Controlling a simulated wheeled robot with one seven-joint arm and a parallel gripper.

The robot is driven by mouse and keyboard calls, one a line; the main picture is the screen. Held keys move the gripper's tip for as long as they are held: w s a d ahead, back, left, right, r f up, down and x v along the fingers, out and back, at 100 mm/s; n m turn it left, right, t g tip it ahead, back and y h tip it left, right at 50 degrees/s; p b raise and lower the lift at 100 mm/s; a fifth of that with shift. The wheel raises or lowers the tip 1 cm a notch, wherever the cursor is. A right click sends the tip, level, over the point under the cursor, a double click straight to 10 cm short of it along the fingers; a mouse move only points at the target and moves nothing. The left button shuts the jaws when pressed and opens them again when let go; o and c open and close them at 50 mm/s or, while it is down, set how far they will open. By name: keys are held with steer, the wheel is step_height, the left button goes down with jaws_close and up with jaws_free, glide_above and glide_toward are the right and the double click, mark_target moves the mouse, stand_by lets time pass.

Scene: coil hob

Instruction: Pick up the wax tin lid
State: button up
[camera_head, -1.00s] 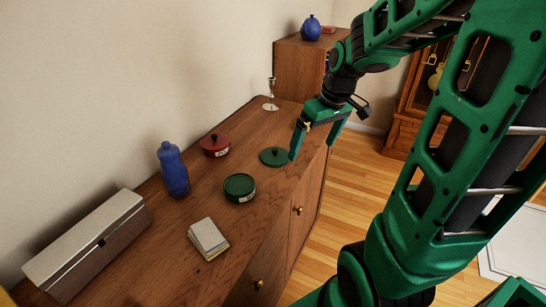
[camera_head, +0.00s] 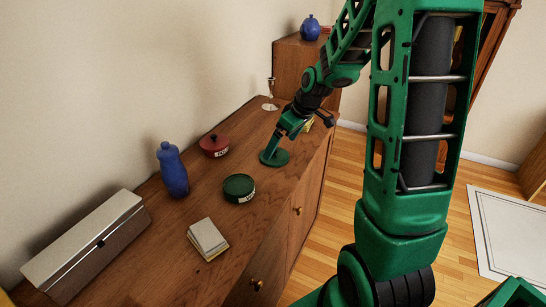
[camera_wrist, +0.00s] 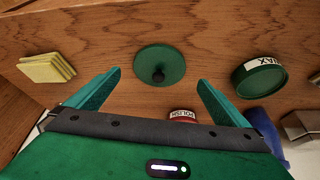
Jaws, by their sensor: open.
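The wax tin lid (camera_head: 276,160) is a flat green disc with a dark knob, lying on the wooden cabinet top. It also shows in the wrist view (camera_wrist: 150,55), knob up, ahead of and between my fingertips. My gripper (camera_head: 271,151) is open and empty, tilted downward over the lid. In the wrist view my two green fingers (camera_wrist: 159,77) stand apart on either side of the knob's line; I cannot tell the exact height gap. The open green wax tin (camera_head: 239,188), labelled WAX, stands apart from the lid; it is at the right in the wrist view (camera_wrist: 262,80).
A red polish tin (camera_head: 215,145), blue bottle (camera_head: 172,170), grey box (camera_head: 85,245) and notepad (camera_head: 208,238) share the cabinet top (camera_head: 180,270). A candlestick (camera_head: 270,95) stands behind the lid. A yellow sponge stack (camera_wrist: 46,68) lies to the lid's left in the wrist view.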

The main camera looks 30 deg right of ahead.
mark_target(276, 151)
steer(key=shift+w+x, duration=0.1)
steer(key=shift+x, duration=1.2)
steer(key=shift+w+x, duration=0.15)
steer(key=shift+x, duration=1.1)
steer(key=shift+r, duration=0.15)
steer(key=c, duration=1)
